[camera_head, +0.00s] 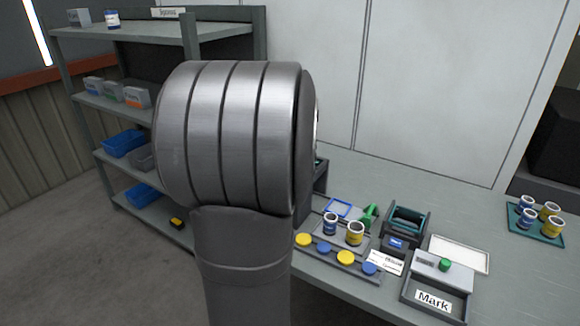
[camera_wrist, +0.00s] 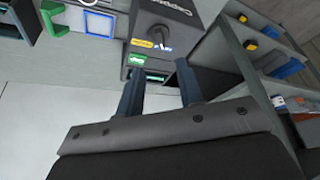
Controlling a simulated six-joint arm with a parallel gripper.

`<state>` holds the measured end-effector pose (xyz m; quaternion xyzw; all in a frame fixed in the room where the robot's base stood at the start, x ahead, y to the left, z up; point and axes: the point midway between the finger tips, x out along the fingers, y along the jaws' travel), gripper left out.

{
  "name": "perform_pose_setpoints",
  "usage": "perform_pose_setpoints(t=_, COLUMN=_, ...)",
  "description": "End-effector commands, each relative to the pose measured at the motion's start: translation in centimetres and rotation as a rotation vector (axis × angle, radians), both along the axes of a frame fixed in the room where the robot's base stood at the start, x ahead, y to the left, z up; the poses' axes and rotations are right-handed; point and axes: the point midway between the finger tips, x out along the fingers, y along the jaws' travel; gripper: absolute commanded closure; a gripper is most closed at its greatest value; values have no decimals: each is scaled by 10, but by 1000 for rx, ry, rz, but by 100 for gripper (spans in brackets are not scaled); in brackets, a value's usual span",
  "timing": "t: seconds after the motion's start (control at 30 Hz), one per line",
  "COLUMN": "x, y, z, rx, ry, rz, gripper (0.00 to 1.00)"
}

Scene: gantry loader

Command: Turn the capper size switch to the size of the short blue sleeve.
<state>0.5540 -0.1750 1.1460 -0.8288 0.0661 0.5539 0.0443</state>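In the wrist view the capper (camera_wrist: 180,22) is a grey box with a dark size switch (camera_wrist: 160,33) on its face. In the head view my arm hides the gripper and most of the capper. A blue-banded sleeve (camera_head: 330,224) and a yellow-banded sleeve (camera_head: 354,234) stand on the bench; I cannot tell whether this blue one is short.
Yellow and blue caps (camera_head: 346,257) line the bench front. A box marked Mark (camera_head: 433,301) stands at the right. A green tray (camera_head: 541,237) holds blue and yellow sleeves. A shelf unit (camera_head: 88,102) stands at the left. Green parts (camera_wrist: 151,77) show near my fingertips.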

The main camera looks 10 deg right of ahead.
Motion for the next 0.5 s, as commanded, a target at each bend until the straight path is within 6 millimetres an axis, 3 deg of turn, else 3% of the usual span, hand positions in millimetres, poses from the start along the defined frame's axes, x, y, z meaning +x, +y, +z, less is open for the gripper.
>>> perform_pose_setpoints(t=0.1, x=-10, y=1, z=28, rx=-2, ry=-5, rz=0, gripper=66)
perform_pose_setpoints(t=0.23, x=-20, y=3, z=49, rx=-1, ry=-3, rz=0, gripper=66)
perform_pose_setpoints(t=0.5, x=-28, y=4, z=68, rx=0, ry=0, rz=0, gripper=66)
